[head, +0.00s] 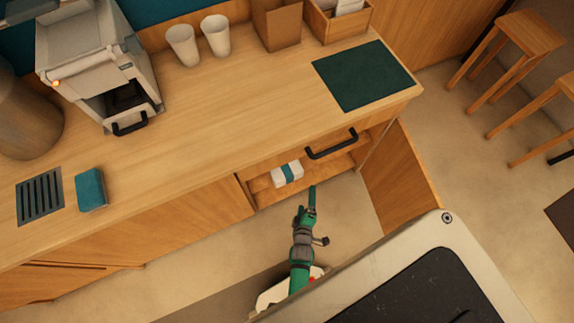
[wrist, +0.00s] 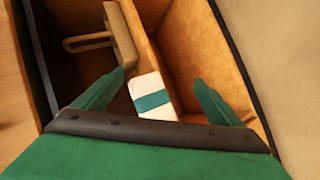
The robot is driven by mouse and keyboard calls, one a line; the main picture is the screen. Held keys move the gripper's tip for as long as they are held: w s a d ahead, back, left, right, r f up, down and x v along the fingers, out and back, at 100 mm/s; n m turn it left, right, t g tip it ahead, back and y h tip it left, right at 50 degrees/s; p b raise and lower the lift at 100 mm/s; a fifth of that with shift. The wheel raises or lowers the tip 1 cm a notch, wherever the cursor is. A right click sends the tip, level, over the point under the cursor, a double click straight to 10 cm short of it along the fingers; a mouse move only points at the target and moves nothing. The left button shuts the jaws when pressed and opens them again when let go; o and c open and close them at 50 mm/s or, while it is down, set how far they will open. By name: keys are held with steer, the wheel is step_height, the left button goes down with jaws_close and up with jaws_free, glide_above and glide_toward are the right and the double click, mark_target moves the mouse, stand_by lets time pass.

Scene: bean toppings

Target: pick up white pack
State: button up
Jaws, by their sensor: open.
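The white pack (head: 288,174) with a teal band lies in an open wooden compartment below the counter. In the wrist view, the white pack (wrist: 148,84) shows between my finger tips, in one section beside a wooden divider, its lower end hidden behind my gripper's body. My gripper (head: 306,203) is green, open and empty, just in front of the compartment at the right of the pack. In the wrist view, my gripper (wrist: 159,78) has its two fingers spread on either side of the pack. I cannot tell how far above the pack they are.
A beige object with a loop (wrist: 120,35) is beyond the pack in the wrist view. A black handle (head: 332,147) is above the compartment and a wooden panel (head: 398,178) stands at its right. The counter (head: 220,110) holds a coffee machine (head: 98,65) and two cups.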

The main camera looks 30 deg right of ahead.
mark_target(287, 181)
steer(key=w+a+r+n+t, duration=0.25)
steer(key=w+a+n, duration=0.2)
steer(key=a, duration=0.25)
steer(key=shift+n+y, duration=0.25)
steer(key=shift+y, duration=0.15)
steer(key=shift+s+d+f+x, duration=0.1)
steer(key=shift+x, duration=1.6)
steer(key=shift+s+d+f+x, duration=0.1)
steer(key=shift+x, duration=1.6)
steer(key=shift+s+f+x, duration=0.1)
steer(key=shift+x, duration=1.6)
steer(key=shift+s+d, duration=0.1)
steer(key=c, duration=1.1)
